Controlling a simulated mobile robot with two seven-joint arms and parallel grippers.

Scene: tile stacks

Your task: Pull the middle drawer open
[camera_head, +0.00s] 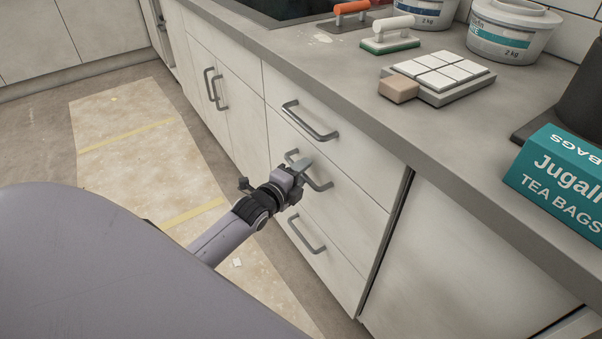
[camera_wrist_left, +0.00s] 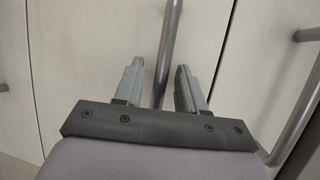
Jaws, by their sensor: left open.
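The middle drawer (camera_head: 347,207) is a pale front in a stack of three drawers and looks shut. Its grey bar handle (camera_head: 320,183) is partly hidden behind my left gripper (camera_head: 299,167). In the left wrist view, my left gripper (camera_wrist_left: 158,78) is open, with one finger on each side of a grey handle bar (camera_wrist_left: 170,40). The bar runs between the fingers, and I cannot tell whether either finger touches it. My right gripper is in neither view.
The top drawer handle (camera_head: 308,121) is just above and the bottom drawer handle (camera_head: 306,234) just below. The countertop (camera_head: 440,125) overhangs the drawers and carries a tile stack (camera_head: 438,80), tubs and a teal tea box (camera_head: 562,180). The floor (camera_head: 125,130) in front is mostly clear.

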